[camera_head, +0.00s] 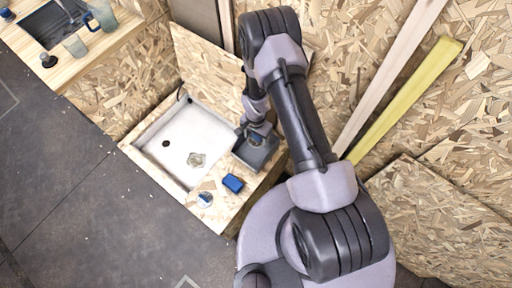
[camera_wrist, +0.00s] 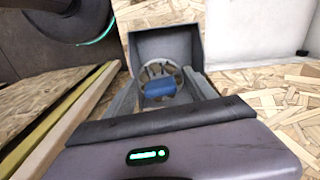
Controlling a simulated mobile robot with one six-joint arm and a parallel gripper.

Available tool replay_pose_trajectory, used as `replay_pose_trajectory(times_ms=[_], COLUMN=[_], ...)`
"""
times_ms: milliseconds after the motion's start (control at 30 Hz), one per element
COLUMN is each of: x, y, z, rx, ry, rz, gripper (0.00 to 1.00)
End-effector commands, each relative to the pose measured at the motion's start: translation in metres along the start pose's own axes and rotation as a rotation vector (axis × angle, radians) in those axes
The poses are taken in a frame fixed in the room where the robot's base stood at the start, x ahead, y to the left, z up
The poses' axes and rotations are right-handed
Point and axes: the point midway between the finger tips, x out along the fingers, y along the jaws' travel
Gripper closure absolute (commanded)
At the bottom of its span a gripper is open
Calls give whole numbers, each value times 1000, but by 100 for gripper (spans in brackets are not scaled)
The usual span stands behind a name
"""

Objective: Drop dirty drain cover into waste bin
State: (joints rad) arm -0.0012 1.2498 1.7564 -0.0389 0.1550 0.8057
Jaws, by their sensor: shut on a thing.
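The grey open-topped waste bin (camera_head: 262,157) stands at the right end of the wooden ledge beside the white tray. It also shows in the wrist view (camera_wrist: 168,45), behind and around my fingers. My gripper (camera_wrist: 160,85) is shut on a round, pale drain cover (camera_wrist: 148,71), which is over the bin's opening. My gripper (camera_head: 256,140) points down at the bin in the head view, where the cover is mostly hidden. A blue patch shows at the cover; I cannot tell if it is on the cover or below it.
The white tray (camera_head: 185,125) has a dark drain hole (camera_head: 166,143) and a pale clump (camera_head: 197,159). A blue block (camera_head: 233,183) and a small round white-and-blue item (camera_head: 205,199) are on the front ledge. Pale and yellow planks (camera_head: 405,98) lean at right. Dark floor is clear at left.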

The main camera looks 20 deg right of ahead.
Motion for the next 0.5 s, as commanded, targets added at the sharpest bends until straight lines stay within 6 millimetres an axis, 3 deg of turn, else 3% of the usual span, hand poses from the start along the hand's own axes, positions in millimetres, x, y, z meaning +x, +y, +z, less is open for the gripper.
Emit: replay_pose_trajectory(times_ms=[300, 500], x=[49, 55], y=[0, 0], z=[0, 0], rx=[-2, -2], ry=[-1, -1], rz=[1, 1], gripper=[78, 78])
